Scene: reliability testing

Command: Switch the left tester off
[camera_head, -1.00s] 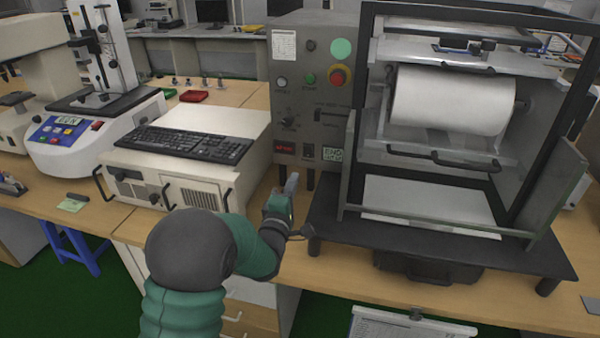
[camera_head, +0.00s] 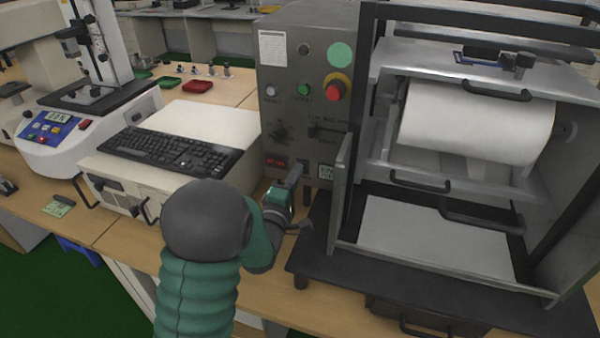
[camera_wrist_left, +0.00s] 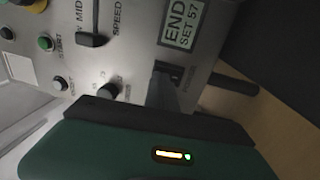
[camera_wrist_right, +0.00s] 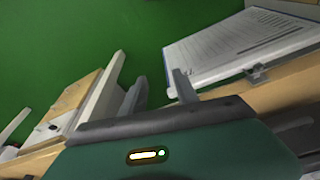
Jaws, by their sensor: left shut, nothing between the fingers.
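The grey tester's control panel (camera_head: 308,75) has buttons, a red emergency knob, a slider and an END display (camera_head: 327,171). My left gripper (camera_head: 297,170) is shut and empty, its tips raised to the panel's lower edge. My right gripper (camera_wrist_right: 160,78) is open and empty, in the right wrist view only.
A white tester (camera_head: 70,125) with a lit display stands at the far left. A keyboard (camera_head: 170,150) lies on a beige case left of my arm. The grey tester's frame and paper roll (camera_head: 475,120) block the right. A clipboard (camera_wrist_right: 235,50) is near my right gripper.

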